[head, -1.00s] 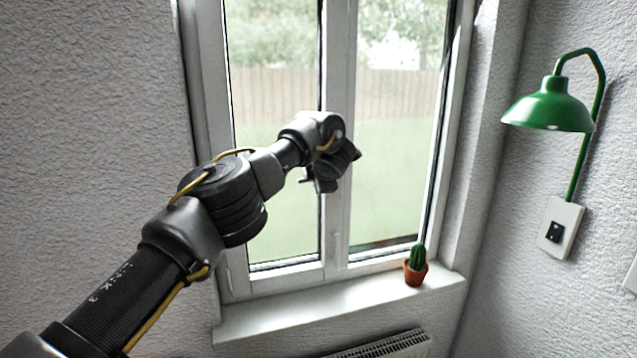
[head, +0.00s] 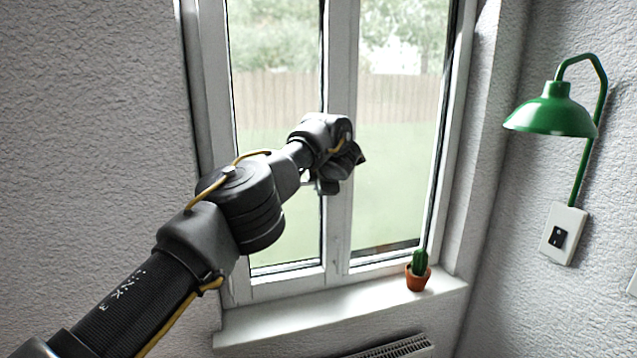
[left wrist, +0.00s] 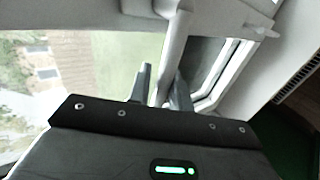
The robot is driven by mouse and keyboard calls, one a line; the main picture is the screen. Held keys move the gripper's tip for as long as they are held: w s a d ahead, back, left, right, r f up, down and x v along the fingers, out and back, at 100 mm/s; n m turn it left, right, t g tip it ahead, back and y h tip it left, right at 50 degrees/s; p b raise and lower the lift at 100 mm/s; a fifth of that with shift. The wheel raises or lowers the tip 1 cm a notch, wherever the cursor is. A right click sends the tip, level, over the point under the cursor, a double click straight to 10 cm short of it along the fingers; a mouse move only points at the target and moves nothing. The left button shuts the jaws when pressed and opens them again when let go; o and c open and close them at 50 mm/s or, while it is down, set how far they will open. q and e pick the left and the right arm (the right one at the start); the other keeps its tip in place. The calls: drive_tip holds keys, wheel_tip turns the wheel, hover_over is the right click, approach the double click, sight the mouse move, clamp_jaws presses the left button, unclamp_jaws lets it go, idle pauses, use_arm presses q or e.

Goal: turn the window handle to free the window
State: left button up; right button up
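The white window (head: 338,225) stands shut in the wall, with two glass panes and an upright white bar between them. My left gripper (head: 342,176) is in front of this middle bar in the head view, and my wrist hides the handle there. In the left wrist view, the pale window handle (left wrist: 168,62) sticks out from the white frame. It lies between the two dark fingers of my left gripper (left wrist: 162,83). The fingers are apart, one on each side of the handle, with a narrow gap showing. My right gripper is not in view.
A small potted cactus (head: 418,272) stands on the right part of the white sill (head: 340,315). A green lamp (head: 552,112) hangs on the right wall above a switch plate (head: 563,234). A radiator grille (head: 395,348) is below the sill.

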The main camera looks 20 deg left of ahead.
use_arm(q)
drive_tip(key=shift+s+d+b, duration=0.1)
drive_tip(key=shift+d+b, duration=0.1)
drive_tip(key=shift+b, duration=0.15)
drive_tip(key=b+v, duration=0.7)
drive_tip(key=v, duration=0.3)
drive_tip(key=shift+s+r, duration=0.15)
drive_tip(key=shift+s, duration=0.05)
drive_tip(key=shift+d, duration=0.1)
